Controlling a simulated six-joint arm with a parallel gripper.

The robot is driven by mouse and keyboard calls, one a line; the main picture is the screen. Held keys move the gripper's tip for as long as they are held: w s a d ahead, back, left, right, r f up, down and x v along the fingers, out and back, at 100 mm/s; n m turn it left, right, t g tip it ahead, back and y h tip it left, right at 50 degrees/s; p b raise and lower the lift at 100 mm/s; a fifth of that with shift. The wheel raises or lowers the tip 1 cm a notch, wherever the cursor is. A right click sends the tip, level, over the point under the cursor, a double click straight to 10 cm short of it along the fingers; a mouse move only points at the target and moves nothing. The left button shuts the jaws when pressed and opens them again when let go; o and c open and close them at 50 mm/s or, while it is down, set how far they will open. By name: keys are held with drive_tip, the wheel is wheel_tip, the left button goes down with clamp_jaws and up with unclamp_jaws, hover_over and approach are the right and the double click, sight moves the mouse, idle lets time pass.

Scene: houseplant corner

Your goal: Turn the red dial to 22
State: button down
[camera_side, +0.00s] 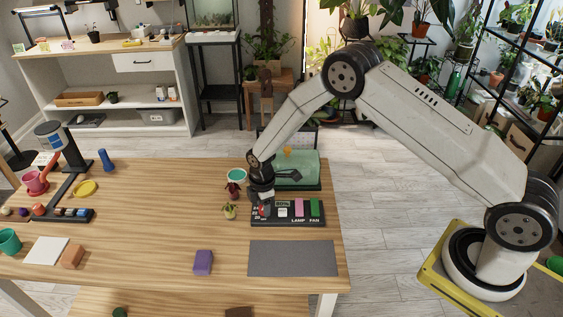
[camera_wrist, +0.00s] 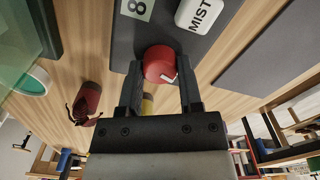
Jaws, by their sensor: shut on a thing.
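The red dial (camera_wrist: 157,62) sits on the dark control panel (camera_side: 288,222), between the two fingers of my gripper (camera_wrist: 160,84) in the wrist view. My gripper (camera_side: 262,197) is shut on the dial and points down at the panel's left part in the side view, where it hides much of the dial (camera_side: 262,210). A white pointer mark shows on the dial's lower right in the wrist view. A small pale green display (camera_wrist: 137,8) is cut off by the top edge there, and only a digit like an 8 shows.
A white MIST button (camera_wrist: 200,14) is close beside the dial. Pink (camera_side: 299,208) and green (camera_side: 314,208) switches stand farther right. A green translucent case (camera_side: 298,168) is behind the panel. A grey mat (camera_side: 293,258) lies in front.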

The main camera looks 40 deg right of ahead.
drive_tip(key=m, duration=1.2)
idle(0.4)
drive_tip(key=shift+c, duration=1.3)
unclamp_jaws()
drive_tip(key=shift+r, duration=0.15)
drive_tip(key=shift+r, duration=3.8)
